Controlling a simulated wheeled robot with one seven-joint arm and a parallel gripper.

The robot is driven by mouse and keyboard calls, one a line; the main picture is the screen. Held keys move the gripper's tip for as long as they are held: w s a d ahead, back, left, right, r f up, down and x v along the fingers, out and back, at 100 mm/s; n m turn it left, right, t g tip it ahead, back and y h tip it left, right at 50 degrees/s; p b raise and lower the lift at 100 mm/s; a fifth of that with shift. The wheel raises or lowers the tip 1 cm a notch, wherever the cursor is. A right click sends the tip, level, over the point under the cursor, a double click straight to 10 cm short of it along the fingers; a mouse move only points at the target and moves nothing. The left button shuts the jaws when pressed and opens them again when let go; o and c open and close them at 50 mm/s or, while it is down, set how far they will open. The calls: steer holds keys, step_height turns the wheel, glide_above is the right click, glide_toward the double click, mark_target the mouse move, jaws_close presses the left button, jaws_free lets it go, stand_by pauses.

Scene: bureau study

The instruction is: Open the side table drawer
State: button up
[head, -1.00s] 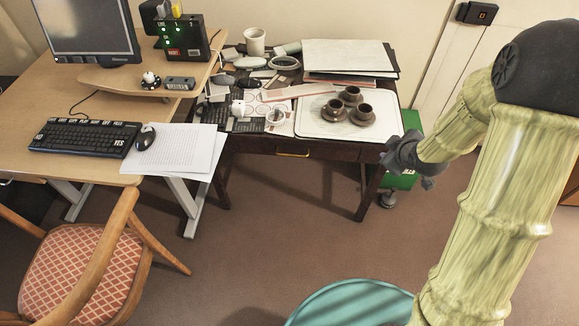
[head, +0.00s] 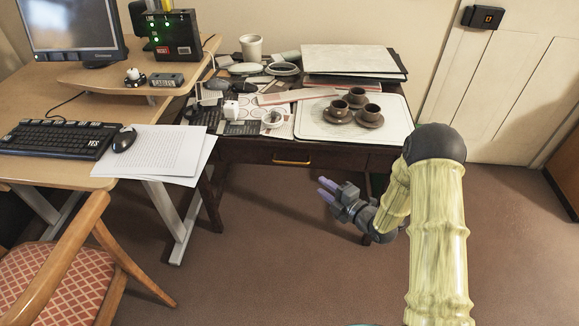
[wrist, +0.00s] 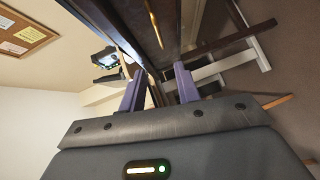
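The dark wooden side table (head: 240,152) stands against the wall with a closed-looking drawer in its front. The drawer's brass handle (head: 291,162) is a thin horizontal bar in the head view. In the wrist view the handle (wrist: 153,22) runs across the dark drawer front, beyond the fingers. My gripper (head: 325,189) is in front of the table, below and to the right of the handle, apart from it. In the wrist view my gripper (wrist: 158,85) shows two purple fingers spread apart with nothing between them.
Cups (head: 357,107) on a white tray (head: 395,128), papers and small items cover the table top. A desk (head: 60,180) with a monitor and keyboard stands left. A wooden chair (head: 60,275) is at lower left. The floor before the table is clear.

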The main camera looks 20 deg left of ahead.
mark_target(290, 163)
steer(key=b+x, duration=0.3)
steer(key=x, duration=1.4)
steer(key=shift+w+a, duration=0.1)
steer(key=shift+a, duration=0.05)
jaws_close()
